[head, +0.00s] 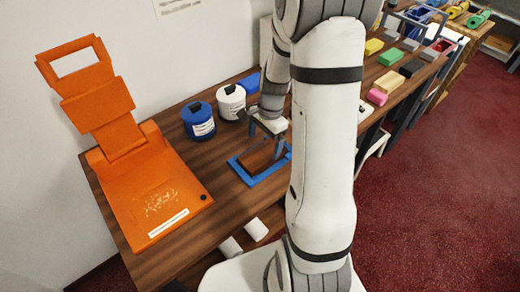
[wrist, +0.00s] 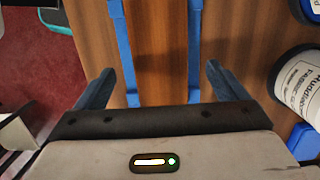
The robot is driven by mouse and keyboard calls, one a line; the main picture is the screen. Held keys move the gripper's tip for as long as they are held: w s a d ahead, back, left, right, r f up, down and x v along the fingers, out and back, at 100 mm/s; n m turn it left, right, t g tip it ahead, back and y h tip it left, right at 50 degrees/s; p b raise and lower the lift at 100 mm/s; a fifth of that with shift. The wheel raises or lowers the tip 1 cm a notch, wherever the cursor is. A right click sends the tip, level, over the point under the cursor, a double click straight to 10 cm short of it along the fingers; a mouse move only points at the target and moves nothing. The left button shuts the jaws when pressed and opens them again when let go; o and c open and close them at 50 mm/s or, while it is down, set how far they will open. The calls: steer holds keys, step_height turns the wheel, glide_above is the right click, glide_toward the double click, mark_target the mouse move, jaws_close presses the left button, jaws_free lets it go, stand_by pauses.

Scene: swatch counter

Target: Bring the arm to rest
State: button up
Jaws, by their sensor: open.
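My gripper (head: 272,148) is above the wooden counter (head: 238,203), low over a blue frame (head: 246,181). In the wrist view my gripper (wrist: 160,88) is open, with its two dark blue-grey fingers spread wide and nothing held between them. The blue frame (wrist: 124,50) lies below, its two rails running between the fingers. A reddish-brown surface (wrist: 160,45) shows between the rails; I cannot tell whether it is a separate piece. My arm hides part of the counter in the head view.
An orange hinged device (head: 140,185) stands at the left. A blue jar (head: 198,121) and a white jar (head: 231,102) stand behind the frame. Coloured blocks (head: 389,82) lie at the right. Red carpet (head: 440,200) is open.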

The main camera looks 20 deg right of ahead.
steer(key=shift+d+r, duration=0.15)
steer(key=shift+r, duration=1.35)
steer(key=s+a+r+n+t+h, duration=0.1)
steer(key=s+a+r+n+t, duration=0.2)
steer(key=s+a+r+n, duration=0.4)
steer(key=s+r+n, duration=0.7)
steer(key=r, duration=0.1)
steer(key=shift+s+a+r+t+h, duration=0.15)
steer(key=shift+s+r+t+h, duration=0.1)
steer(key=shift+t+h, duration=0.15)
